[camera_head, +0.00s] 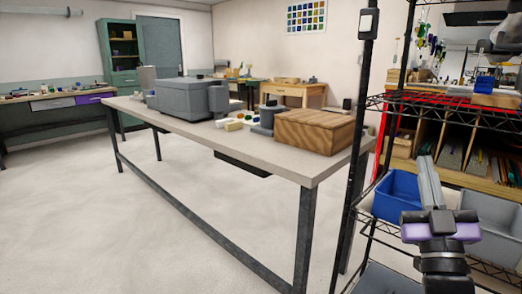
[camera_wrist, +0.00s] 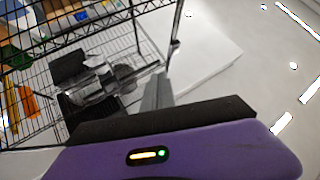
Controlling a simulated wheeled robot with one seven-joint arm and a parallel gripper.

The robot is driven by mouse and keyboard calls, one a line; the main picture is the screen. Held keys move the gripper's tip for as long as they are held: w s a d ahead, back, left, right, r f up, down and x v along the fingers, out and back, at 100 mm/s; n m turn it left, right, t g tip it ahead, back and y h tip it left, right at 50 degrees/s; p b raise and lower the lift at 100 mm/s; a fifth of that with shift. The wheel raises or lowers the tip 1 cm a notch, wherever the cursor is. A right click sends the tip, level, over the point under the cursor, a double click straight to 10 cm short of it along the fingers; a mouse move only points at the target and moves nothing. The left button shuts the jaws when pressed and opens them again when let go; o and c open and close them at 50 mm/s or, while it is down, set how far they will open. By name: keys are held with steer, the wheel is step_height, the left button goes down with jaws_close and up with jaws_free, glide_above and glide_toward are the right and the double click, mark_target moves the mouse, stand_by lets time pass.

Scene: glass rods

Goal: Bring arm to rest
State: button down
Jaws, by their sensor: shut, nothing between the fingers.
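My arm shows at the lower right of the head view, in front of the wire shelf rack. My gripper (camera_head: 426,165) is shut and empty, its light grey fingers pointing up in the picture beside a blue bin. In the wrist view, the purple gripper body fills the bottom, and the shut fingers (camera_wrist: 158,92) point toward the top of the picture. Nothing is held. The fingers overlap the shelf area in the head view; I cannot tell whether they touch anything.
The black wire shelf rack (camera_head: 360,130) stands close at the right, with a blue bin (camera_head: 398,195) and a grey bin (camera_head: 490,222). A long workbench (camera_head: 225,148) carries a grey machine (camera_head: 180,96) and a wooden box (camera_head: 314,131). The pale floor (camera_head: 90,220) at left is clear.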

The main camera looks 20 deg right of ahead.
steer(key=s+a+f+n+y, duration=0.1)
steer(key=s+a+f+y, duration=0.2)
steer(key=a+f, duration=0.35)
steer(key=s+a+f+n+g+y, duration=0.1)
steer(key=s+a+f+y, duration=0.1)
steer(key=a+f+y, duration=0.4)
steer(key=s+a+f+n+y, duration=0.1)
steer(key=s+a+f+n, duration=0.2)
steer(key=f, duration=0.4)
steer(key=s+a+f+m+g+y, duration=0.1)
steer(key=s+a+f+g+y, duration=0.15)
steer(key=s+a+f, duration=0.5)
steer(key=s+a+f+m+g+y, duration=0.15)
steer(key=s+a+f+g, duration=0.3)
steer(key=s, duration=0.55)
step_height(320, 180, up, 21)
steer(key=p, duration=2.1)
steer(key=shift+s+d+n+t, duration=0.35)
steer(key=shift+s+t, duration=0.05)
steer(key=shift+s, duration=0.05)
